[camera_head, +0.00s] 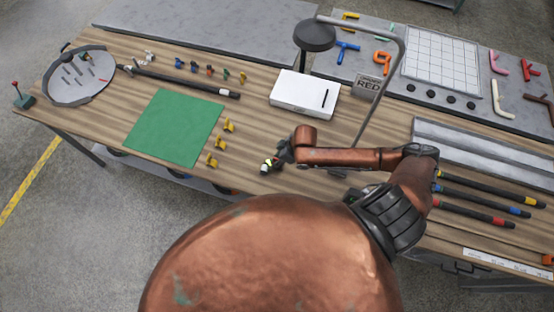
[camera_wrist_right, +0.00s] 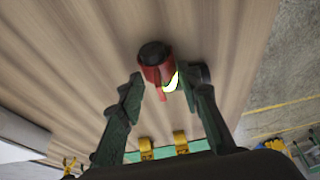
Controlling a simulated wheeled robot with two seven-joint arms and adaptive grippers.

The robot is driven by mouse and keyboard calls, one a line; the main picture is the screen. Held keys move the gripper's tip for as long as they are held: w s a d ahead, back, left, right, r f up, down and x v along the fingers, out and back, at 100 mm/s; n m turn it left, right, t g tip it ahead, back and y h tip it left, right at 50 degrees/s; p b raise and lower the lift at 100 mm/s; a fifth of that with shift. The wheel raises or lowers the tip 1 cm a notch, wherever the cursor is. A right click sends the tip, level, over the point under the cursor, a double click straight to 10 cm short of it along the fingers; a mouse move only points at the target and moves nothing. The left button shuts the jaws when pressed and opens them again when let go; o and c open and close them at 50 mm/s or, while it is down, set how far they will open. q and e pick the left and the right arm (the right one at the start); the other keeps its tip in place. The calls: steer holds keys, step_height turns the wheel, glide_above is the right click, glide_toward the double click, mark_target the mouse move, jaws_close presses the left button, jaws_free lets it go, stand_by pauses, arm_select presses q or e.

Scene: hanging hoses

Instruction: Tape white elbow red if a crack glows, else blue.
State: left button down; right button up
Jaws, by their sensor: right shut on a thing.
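My right gripper (camera_head: 279,160) is low over the wooden bench, right of the green mat. In the right wrist view its fingers (camera_wrist_right: 168,88) are closed about a small red and black piece (camera_wrist_right: 152,70). A bright white-yellow patch shows on its side. In the head view this piece (camera_head: 267,164) is small, dark and bright yellow-green. A whitish elbow-shaped piece (camera_head: 501,101) lies on the grey panel at the right; I cannot tell whether it has a crack. Small blue, orange, green and yellow pieces (camera_head: 210,70) stand in a row at the back left. My left gripper is out of view.
Yellow clips (camera_head: 229,125) line the green mat (camera_head: 172,128). Black hoses (camera_head: 489,188) lie at the right.

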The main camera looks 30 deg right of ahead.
steer(key=o, duration=1.2)
steer(key=v, duration=1.2)
steer(key=shift+f, duration=0.1)
